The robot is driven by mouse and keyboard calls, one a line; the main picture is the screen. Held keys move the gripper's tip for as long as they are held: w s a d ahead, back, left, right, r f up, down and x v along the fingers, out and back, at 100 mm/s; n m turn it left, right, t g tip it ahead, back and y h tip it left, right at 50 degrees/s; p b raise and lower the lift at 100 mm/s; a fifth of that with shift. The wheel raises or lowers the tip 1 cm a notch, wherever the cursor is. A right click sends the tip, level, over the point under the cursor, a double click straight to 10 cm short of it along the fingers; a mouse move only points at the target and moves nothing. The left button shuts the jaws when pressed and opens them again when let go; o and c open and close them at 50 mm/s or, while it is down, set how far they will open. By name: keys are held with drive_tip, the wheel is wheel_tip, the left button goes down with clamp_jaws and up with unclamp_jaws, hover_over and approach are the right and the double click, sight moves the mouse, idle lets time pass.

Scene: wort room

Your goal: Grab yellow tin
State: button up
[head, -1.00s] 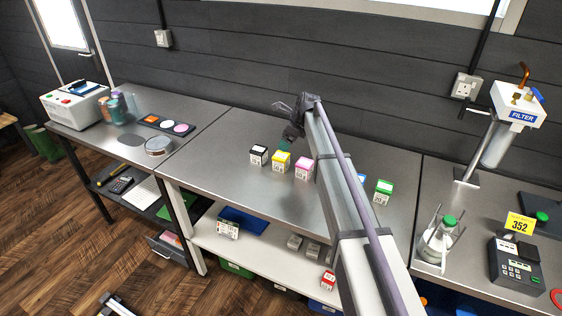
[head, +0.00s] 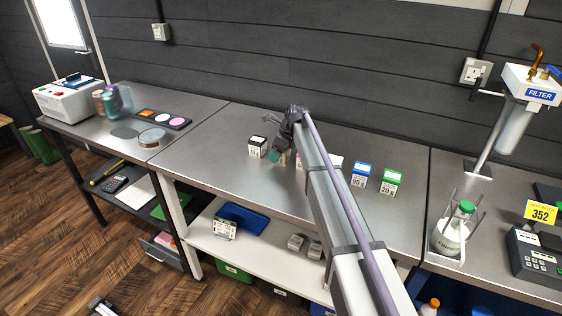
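The yellow tin (head: 283,159) stands in the row of tins on the middle steel bench.
The bench (head: 225,130) is clear left of the black tin. The filter unit (head: 515,110) stands on the right bench.

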drive_tip(key=shift+r, duration=0.2)
drive_tip(key=shift+c, duration=0.4)
drive_tip(key=c, duration=1)
